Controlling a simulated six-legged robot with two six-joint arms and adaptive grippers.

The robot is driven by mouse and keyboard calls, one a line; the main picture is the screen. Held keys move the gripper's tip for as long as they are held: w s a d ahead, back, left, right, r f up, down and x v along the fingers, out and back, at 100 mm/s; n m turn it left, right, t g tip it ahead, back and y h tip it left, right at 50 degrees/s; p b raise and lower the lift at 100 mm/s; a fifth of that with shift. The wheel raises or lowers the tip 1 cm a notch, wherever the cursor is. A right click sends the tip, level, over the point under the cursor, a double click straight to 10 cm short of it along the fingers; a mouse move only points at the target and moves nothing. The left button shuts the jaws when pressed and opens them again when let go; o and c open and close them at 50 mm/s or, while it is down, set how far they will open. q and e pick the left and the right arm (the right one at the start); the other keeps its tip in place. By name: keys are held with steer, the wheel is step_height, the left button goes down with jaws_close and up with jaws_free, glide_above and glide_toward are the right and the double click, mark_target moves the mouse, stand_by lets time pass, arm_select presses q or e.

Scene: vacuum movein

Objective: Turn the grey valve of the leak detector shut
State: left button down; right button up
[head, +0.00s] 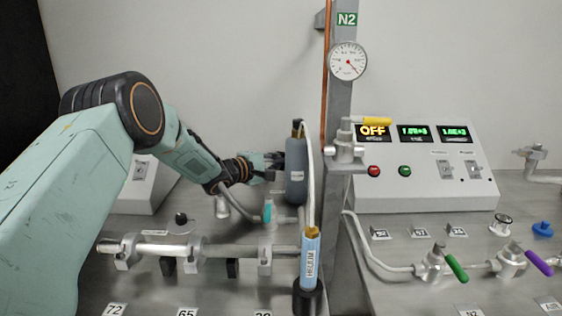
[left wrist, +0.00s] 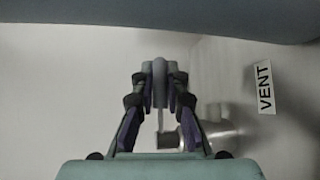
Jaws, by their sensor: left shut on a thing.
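My left gripper (head: 268,165) is in the head view just left of an upright dark grey body (head: 296,172). In the left wrist view my left gripper (left wrist: 160,90) has its two fingers closed on a narrow grey handle (left wrist: 159,72), which stands upright between the pads. This appears to be the grey valve's handle. A pale metal fitting (left wrist: 205,132) shows behind the right finger, and a white VENT label (left wrist: 264,87) is right of it. In the head view the fingers hide most of the handle. My right gripper is in neither view.
A light blue HELIUM cylinder (head: 311,258) stands at front centre. A grey post (head: 339,110) with a gauge (head: 348,61) rises behind it. A control box (head: 420,190) is at right.

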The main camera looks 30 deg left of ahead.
arm_select(q)
steer(key=shift+s+r+m+h+p, duration=0.1)
steer(key=shift+r+m+h+p, duration=0.25)
steer(key=shift+p, duration=0.35)
steer(key=shift+s+d+f+m+g+h+p, duration=0.1)
steer(key=shift+s+f+m+g+h+p, duration=0.1)
steer(key=shift+m+g+h+p, duration=0.3)
steer(key=c, duration=1.3)
jaws_free()
steer(key=shift+d+f, duration=0.1)
steer(key=shift+f, duration=0.05)
steer(key=shift+c, duration=0.2)
steer(key=shift+s, duration=0.1)
steer(key=v, duration=1.2)
steer(key=shift+f, duration=0.1)
